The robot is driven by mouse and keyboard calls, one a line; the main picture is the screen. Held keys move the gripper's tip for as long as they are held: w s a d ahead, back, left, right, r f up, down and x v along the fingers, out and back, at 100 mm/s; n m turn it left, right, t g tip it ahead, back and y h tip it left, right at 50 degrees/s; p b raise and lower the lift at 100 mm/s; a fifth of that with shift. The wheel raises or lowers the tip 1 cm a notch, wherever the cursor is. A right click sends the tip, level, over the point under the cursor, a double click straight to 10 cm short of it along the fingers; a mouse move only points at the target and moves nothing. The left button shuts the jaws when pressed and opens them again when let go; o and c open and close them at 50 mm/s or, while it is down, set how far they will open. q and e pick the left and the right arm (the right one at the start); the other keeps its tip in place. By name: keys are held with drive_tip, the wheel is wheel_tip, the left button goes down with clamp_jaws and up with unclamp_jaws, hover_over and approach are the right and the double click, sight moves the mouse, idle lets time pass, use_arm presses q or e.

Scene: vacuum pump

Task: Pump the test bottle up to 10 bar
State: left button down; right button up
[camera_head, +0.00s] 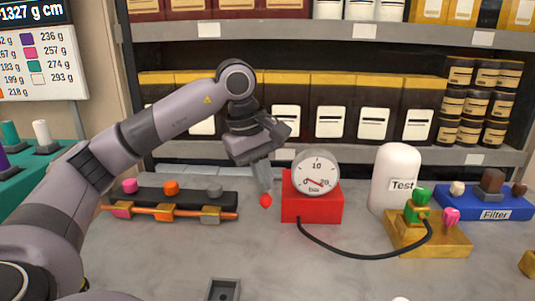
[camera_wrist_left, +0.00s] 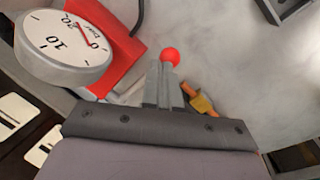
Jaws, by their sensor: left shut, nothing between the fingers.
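The red pump box (camera_head: 312,208) stands mid-table and carries a round white gauge (camera_head: 316,172) marked 0, 10 and 20 bar. Its red needle lies across the low part of the dial; which end reads is unclear. My left gripper (camera_head: 265,188) points down just left of the box, fingers shut and empty. A red ball knob (camera_head: 265,200) shows right at the fingertips; I cannot tell if they touch. The left wrist view shows the gripper (camera_wrist_left: 163,75), knob (camera_wrist_left: 171,55) and gauge (camera_wrist_left: 65,45). A white test bottle (camera_head: 396,172) stands right. My right gripper is not visible.
A black hose (camera_head: 365,257) runs from the red box to the green fitting (camera_head: 417,207) on a yellow block (camera_head: 428,240). A blue Filter tray (camera_head: 483,208) stands right, a black rack with coloured knobs (camera_head: 190,197) left. Stocked shelves line the back. The front table is mostly clear.

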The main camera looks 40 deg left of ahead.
use_arm(q)
drive_tip(key=shift+s+d+f+b, duration=0.15)
drive_tip(key=shift+s+f+b, duration=0.1)
drive_tip(key=shift+f+b, duration=0.1)
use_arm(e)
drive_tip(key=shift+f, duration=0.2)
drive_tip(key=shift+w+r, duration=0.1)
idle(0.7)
